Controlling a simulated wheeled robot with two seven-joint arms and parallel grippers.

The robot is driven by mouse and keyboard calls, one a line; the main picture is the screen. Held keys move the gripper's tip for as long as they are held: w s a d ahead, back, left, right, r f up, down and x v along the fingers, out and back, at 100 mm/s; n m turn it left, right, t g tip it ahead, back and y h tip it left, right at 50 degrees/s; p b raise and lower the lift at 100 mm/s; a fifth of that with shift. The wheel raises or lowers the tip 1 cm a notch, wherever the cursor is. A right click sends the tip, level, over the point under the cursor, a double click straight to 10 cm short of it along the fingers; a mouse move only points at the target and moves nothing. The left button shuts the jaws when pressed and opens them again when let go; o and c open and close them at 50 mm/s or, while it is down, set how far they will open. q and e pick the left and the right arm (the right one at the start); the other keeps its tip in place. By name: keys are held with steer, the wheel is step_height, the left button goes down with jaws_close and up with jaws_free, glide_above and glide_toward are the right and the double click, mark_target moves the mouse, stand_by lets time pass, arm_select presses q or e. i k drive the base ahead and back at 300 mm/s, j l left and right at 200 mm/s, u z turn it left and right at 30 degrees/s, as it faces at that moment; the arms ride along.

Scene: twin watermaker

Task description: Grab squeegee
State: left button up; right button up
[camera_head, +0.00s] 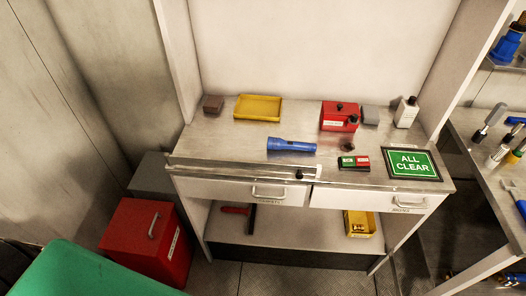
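I cannot clearly pick out a squeegee. A long, thin, pale metal bar (235,173) lies along the front left edge of the workbench, with a small black piece (299,174) near its right end; I cannot tell if this is the squeegee or part of the bench. A red and dark tool (237,210) on the lower shelf has an unclear shape. Neither of my grippers is in view.
The workbench (215,140) carries a blue flashlight (291,145), yellow tray (258,108), red box (340,117), white bottle (406,112) and "ALL CLEAR" sign (411,164). A red box (147,240) stands left on the floor. A tool table (470,150) is at right.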

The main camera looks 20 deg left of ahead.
mark_target(251, 211)
steer(key=u, duration=0.75)
steer(key=i+l+z, duration=0.1)
steer(key=z, duration=0.3)
steer(key=i+z, duration=0.35)
